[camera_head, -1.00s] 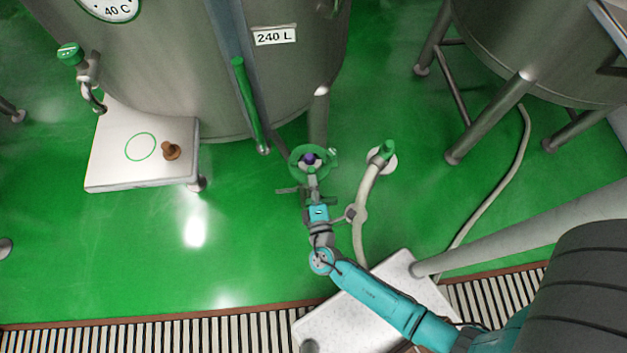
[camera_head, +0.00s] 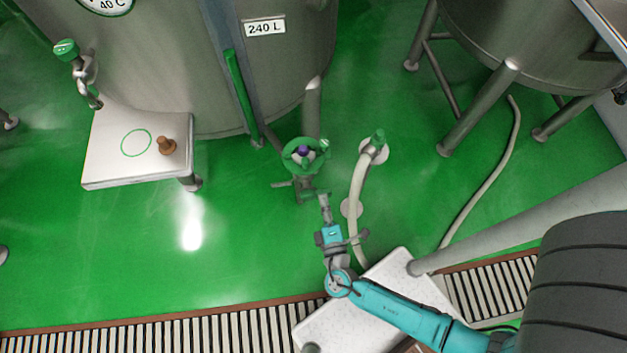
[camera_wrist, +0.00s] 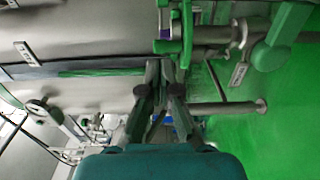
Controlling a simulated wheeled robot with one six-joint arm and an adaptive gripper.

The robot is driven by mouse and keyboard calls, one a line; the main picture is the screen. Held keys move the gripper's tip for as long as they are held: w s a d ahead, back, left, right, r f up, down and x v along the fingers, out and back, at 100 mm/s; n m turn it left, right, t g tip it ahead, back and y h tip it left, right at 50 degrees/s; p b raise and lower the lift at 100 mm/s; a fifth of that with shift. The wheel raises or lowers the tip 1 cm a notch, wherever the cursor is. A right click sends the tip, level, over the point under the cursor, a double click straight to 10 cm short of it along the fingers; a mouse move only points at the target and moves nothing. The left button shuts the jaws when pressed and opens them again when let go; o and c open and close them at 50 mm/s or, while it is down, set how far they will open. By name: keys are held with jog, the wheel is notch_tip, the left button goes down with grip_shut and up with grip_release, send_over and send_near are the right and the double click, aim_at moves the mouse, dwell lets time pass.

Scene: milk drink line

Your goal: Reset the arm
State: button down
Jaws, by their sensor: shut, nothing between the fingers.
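My gripper (camera_head: 323,200) is shut and empty in the head view, above the green floor and in front of the tank. Its tips point toward the tank, close below the green valve handwheel (camera_head: 287,158) in the picture. I cannot tell how small the gap is. In the wrist view the two fingers of my gripper (camera_wrist: 163,68) come together at the tips with nothing between them. Part of the green handwheel (camera_wrist: 187,30) shows just above and to the right of the fingertips there.
The 240 L tank (camera_head: 170,60) stands behind the valve. A white stand (camera_head: 100,150) with a brown knobbed piece (camera_head: 167,146) is at left. A pale hose (camera_head: 357,200) with a green end runs right of my gripper. Open green floor (camera_head: 235,235) lies to the left.

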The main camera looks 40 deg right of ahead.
jog(key=shift+s+d, duration=0.2)
jog(key=shift+s, duration=0.45)
jog(key=s+d+f+m+g+y, duration=0.2)
jog(key=s+d+f+m+g, duration=0.15)
jog(key=s, duration=0.55)
jog(key=s+a+r+m+g+y, duration=0.2)
jog(key=s+a+r+y, duration=0.15)
jog(key=s, duration=0.35)
jog(key=s+a+r+m+t+y, duration=0.1)
jog(key=r+m, duration=0.3)
jog(key=r, duration=0.7)
jog(key=s+a+r+m+t+y, duration=0.1)
jog(key=s+a+r+m+t, duration=0.1)
jog(key=r, duration=0.9)
jog(key=shift+s+r+m+t, duration=0.25)
jog(key=shift+s+m+t, duration=0.25)
jog(key=shift+m, duration=0.35)
jog(key=shift+w+a, duration=0.1)
